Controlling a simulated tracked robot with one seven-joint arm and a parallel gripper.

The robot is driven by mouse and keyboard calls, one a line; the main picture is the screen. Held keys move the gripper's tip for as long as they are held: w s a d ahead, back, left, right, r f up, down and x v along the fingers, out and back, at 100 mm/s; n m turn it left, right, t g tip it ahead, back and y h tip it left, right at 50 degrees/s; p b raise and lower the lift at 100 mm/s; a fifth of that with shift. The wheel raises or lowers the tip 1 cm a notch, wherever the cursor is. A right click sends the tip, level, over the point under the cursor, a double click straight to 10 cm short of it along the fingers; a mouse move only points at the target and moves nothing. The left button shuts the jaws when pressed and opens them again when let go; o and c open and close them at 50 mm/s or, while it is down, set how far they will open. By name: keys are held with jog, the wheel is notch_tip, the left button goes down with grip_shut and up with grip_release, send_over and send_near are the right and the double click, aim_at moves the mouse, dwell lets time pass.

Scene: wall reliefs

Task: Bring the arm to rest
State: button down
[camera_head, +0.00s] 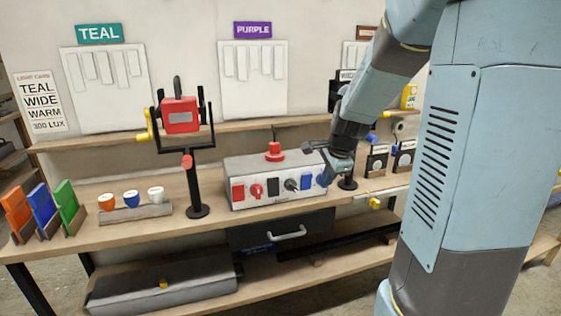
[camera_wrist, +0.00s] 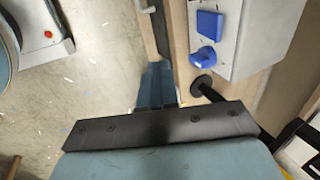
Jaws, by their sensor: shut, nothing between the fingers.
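My arm comes in from the right in the head view and hangs down over the front of the workbench (camera_head: 110,228). My gripper (camera_head: 336,172) is at the right end of the grey control box (camera_head: 270,205), close to its blue knob. In the wrist view my gripper (camera_wrist: 156,82) shows as blue fingers together, empty, over the floor beside the bench edge. The control box (camera_wrist: 232,45) with a blue square switch and a blue knob (camera_wrist: 207,57) is to their right. I cannot tell the exact gap to the box.
A red lamp on a black stand (camera_head: 181,115) is left of the box. A drawer with a handle (camera_head: 287,233) is below it. Cups (camera_head: 132,198) and coloured cards (camera_head: 42,205) are at the left. A black round stand base (camera_wrist: 201,86) is near the fingers. Floor is open in front.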

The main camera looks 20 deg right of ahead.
jog(key=s+a+r+n, duration=0.2)
jog(key=s+r+n, duration=0.2)
jog(key=s, duration=0.3)
jog(key=s+a+r+n, duration=0.3)
jog(key=s+r+n, duration=0.1)
jog(key=s+n, duration=0.3)
jog(key=s+a+r+n+t, duration=0.1)
jog(key=s+a+r+n, duration=0.2)
jog(key=s+n, duration=0.3)
jog(key=s+r, duration=0.1)
jog(key=s, duration=0.2)
jog(key=shift+a, duration=0.25)
